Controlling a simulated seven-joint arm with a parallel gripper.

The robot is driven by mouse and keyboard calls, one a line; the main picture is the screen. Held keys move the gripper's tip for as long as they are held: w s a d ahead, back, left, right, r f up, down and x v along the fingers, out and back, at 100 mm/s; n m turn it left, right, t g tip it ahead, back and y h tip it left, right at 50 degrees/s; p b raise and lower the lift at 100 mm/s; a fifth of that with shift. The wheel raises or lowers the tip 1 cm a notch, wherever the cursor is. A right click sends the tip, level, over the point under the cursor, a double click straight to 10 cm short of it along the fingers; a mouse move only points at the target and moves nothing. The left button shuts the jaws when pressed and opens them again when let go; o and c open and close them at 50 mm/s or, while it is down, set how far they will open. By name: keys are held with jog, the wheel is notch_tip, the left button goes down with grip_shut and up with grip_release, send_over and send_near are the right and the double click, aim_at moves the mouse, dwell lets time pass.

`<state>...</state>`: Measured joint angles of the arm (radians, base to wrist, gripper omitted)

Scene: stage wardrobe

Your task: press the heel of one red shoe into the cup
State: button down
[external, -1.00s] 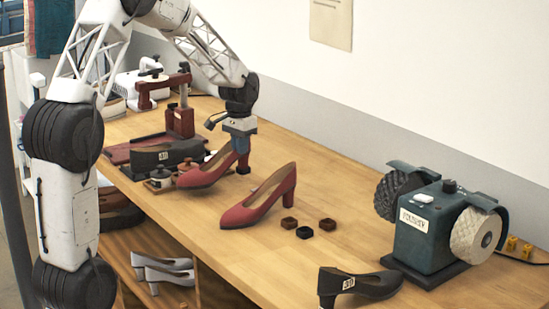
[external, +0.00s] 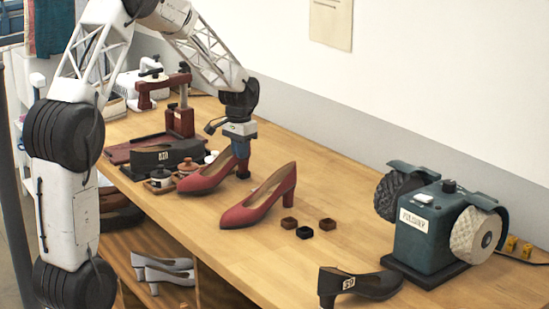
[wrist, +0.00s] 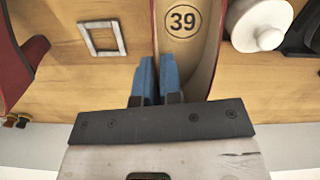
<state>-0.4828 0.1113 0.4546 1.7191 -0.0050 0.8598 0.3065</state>
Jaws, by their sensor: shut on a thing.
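A red shoe (external: 205,178) points its toe left in the external view. My gripper (external: 241,153) is shut on its back; in the wrist view, the blue fingertips (wrist: 155,72) are at the shoe's rim and its insole (wrist: 184,55) reads 39. Its heel (external: 243,170) is down near the table, partly hidden by the fingers; I cannot tell if it touches anything. A second red shoe (external: 258,207) stands to the right, untouched. Three small cup-like pieces, brown (external: 289,222), black (external: 304,232) and brown (external: 327,224), lie right of it. I cannot tell which is the cup.
A pale square frame (wrist: 102,38) lies on the bench between the shoes. A polisher (external: 430,230) and another black shoe (external: 360,287) stand at the right.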

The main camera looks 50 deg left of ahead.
jog(key=shift+f, duration=0.45)
jog(key=c, duration=1.2)
grip_release()
jog(key=shift+r, duration=3.9)
